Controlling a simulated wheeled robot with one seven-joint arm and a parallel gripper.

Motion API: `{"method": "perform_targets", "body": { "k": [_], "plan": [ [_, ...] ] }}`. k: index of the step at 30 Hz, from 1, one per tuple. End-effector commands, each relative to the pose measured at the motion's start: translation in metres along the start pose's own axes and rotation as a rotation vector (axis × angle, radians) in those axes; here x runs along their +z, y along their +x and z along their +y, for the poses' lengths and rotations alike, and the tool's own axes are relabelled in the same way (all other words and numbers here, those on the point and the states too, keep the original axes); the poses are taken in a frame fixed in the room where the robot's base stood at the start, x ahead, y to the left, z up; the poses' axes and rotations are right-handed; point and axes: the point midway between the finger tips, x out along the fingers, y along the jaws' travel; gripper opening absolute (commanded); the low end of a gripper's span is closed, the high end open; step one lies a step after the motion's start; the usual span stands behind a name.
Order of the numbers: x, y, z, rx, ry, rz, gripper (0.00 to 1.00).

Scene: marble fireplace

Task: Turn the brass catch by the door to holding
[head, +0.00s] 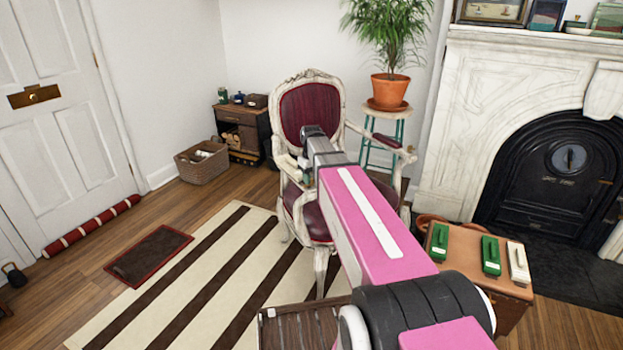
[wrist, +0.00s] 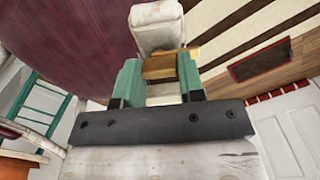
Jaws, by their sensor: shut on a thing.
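A brass plate with a round knob (head: 34,96) is fixed on the white panelled door at the far left. I cannot read which way a catch on it is set. My gripper (head: 304,168) is well to the right of the door, in front of the white chair. In the wrist view, its green fingers (wrist: 160,72) are shut on a tan block with a cream, rounded end (wrist: 158,27). The held block is mostly hidden in the head view. The brass plate does not show in the wrist view.
The white carved chair (head: 310,105) with maroon padding stands close around my gripper. A striped rug (head: 190,285), dark mat (head: 148,256) and red-striped draught roll (head: 90,226) lie toward the door. A basket (head: 203,166) and cabinet (head: 240,128) stand behind.

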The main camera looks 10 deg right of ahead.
Motion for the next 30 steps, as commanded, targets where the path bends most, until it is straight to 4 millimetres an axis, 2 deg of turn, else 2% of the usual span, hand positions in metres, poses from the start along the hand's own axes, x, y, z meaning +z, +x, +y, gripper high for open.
{"method": "perform_targets", "body": {
  "k": [11, 30],
  "plan": [
    [0.0, -0.0001, 0.0001, 0.001, 0.118, 0.0, 0.12],
    [0.0001, -0.0002, 0.0002, 0.001, 0.697, -0.001, 0.12]
  ]
}}
